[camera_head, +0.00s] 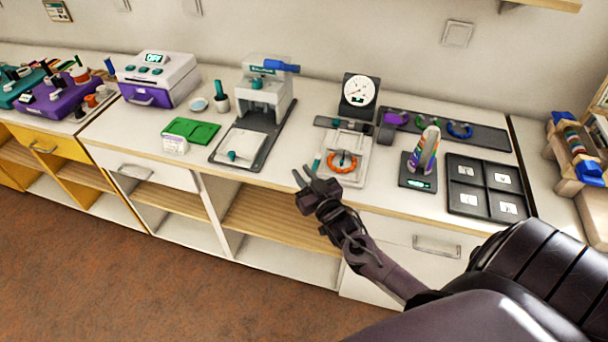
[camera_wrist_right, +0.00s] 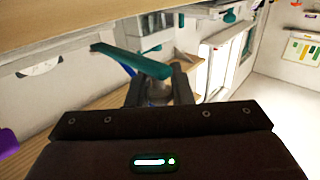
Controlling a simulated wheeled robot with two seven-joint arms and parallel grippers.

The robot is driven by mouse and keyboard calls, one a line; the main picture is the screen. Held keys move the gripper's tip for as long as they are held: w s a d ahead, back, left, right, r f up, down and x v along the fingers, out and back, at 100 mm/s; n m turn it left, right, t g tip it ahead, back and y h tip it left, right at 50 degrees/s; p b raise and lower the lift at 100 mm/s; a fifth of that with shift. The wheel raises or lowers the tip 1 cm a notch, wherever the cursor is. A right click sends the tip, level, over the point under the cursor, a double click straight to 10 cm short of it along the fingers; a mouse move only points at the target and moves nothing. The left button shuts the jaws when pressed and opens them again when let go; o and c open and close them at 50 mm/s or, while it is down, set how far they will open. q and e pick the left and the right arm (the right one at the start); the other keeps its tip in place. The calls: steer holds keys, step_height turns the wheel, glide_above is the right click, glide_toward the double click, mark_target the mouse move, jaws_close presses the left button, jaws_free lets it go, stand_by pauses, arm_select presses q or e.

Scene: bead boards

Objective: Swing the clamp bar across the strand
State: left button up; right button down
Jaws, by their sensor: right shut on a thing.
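A white board (camera_head: 352,180) on the counter bears an orange ring-shaped strand (camera_head: 341,161). A narrow teal bar, which looks like the clamp bar (camera_head: 316,165), shows at the board's left edge, beside the strand and not over it. In the right wrist view, the teal bar (camera_wrist_right: 132,61) runs from the fingertips toward the upper left. My right gripper (camera_head: 304,177) is at the counter's front edge, just left of the board. Its fingers (camera_wrist_right: 158,88) are shut on the teal bar's near end; the exact contact is partly hidden. My left gripper is not in view.
A black dial gauge (camera_head: 359,109) stands behind the board. A rainbow piece on a dark stand (camera_head: 420,170) and a dark four-square tray (camera_head: 487,197) are to the right. A white press (camera_head: 267,90) on a dark base is to the left. The counter front between is clear.

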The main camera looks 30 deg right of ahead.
steer(key=shift+s, duration=0.1)
steer(key=shift+s+d+n+y, duration=0.45)
steer(key=shift+n+y, duration=0.25)
steer(key=shift+y, duration=0.4)
steer(key=shift+s+d+n+y, duration=0.2)
steer(key=shift+n+y, duration=0.15)
steer(key=shift+y, duration=0.2)
steer(key=shift+s+d+n+y, duration=0.2)
steer(key=shift+n+y, duration=0.15)
steer(key=shift+y, duration=0.2)
steer(key=shift+s+d+n+g+y+b, duration=0.25)
steer(key=shift+d+n+g+y, duration=0.1)
steer(key=shift+n+y, duration=0.3)
steer(key=shift+s+d+n+g+y+b, duration=0.1)
steer(key=shift+s+d+n+g+y, duration=0.25)
steer(key=shift+y, duration=0.55)
steer(key=shift+s+d+n+g+y+b, duration=0.2)
steer(key=shift+d+n+y, duration=0.15)
steer(key=shift+n+y, duration=0.35)
steer(key=c, duration=1.3)
jaws_free()
